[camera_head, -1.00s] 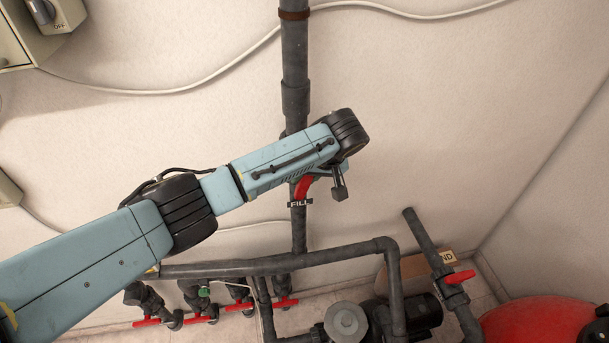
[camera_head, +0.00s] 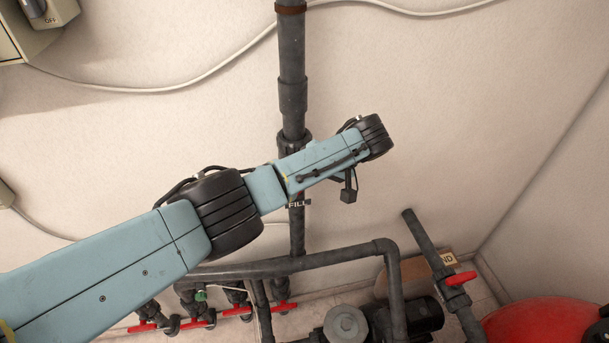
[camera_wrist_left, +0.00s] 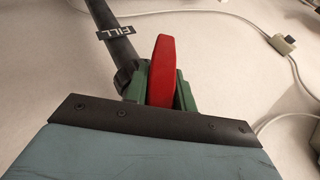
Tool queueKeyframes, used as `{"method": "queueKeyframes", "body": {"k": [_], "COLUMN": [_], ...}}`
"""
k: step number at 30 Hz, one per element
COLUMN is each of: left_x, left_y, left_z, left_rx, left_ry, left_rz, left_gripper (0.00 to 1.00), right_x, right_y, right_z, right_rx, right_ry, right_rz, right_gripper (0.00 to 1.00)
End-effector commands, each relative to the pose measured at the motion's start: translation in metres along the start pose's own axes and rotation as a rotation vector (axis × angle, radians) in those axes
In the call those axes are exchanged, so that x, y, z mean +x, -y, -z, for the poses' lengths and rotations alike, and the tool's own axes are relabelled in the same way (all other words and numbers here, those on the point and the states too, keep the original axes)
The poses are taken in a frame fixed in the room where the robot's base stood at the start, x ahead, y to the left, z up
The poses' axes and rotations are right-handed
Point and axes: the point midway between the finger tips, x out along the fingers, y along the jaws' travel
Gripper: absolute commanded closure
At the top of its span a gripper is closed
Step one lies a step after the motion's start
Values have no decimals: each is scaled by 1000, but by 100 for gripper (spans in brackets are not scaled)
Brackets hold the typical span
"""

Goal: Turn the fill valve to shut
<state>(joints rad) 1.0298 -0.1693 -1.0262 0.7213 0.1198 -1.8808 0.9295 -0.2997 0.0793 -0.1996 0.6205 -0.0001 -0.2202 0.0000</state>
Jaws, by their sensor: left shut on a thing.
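The fill valve's red handle (camera_wrist_left: 162,65) shows in the left wrist view. My left gripper (camera_wrist_left: 161,92) is shut on it, with a green finger on each side. The dark grey pipe (camera_wrist_left: 108,22) with the FILL tag (camera_wrist_left: 114,33) runs to the upper left of the handle. In the head view my left forearm crosses in front of the vertical pipe (camera_head: 292,85) and hides the handle and the fingers. The FILL tag (camera_head: 298,204) shows just below the arm. My right gripper is in neither view.
Several red-handled valves (camera_head: 285,308) line the low pipes. Another red-handled valve (camera_head: 460,279) sits on a slanted pipe at right. A pump (camera_head: 345,322) and a red tank (camera_head: 540,325) stand below. The wall right of my arm is clear.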

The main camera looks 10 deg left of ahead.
Motion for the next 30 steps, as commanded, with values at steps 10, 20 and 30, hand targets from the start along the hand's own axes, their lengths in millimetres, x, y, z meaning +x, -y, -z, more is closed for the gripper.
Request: {"method": "queueKeyframes", "body": {"k": [10, 20, 30], "left_x": [0, -11, -88], "left_y": [0, -1, 2], "left_z": [0, 1, 1], "left_rx": [-1, -1, 1], "left_ry": [-1, -3, -2], "left_rz": [-1, -4, -3], "left_gripper": [53, 53, 53], "right_x": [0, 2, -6], "right_y": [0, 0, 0], "right_z": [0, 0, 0], "right_rx": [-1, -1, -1], "right_ry": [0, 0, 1], "right_rz": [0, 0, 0], "right_gripper": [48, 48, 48]}}
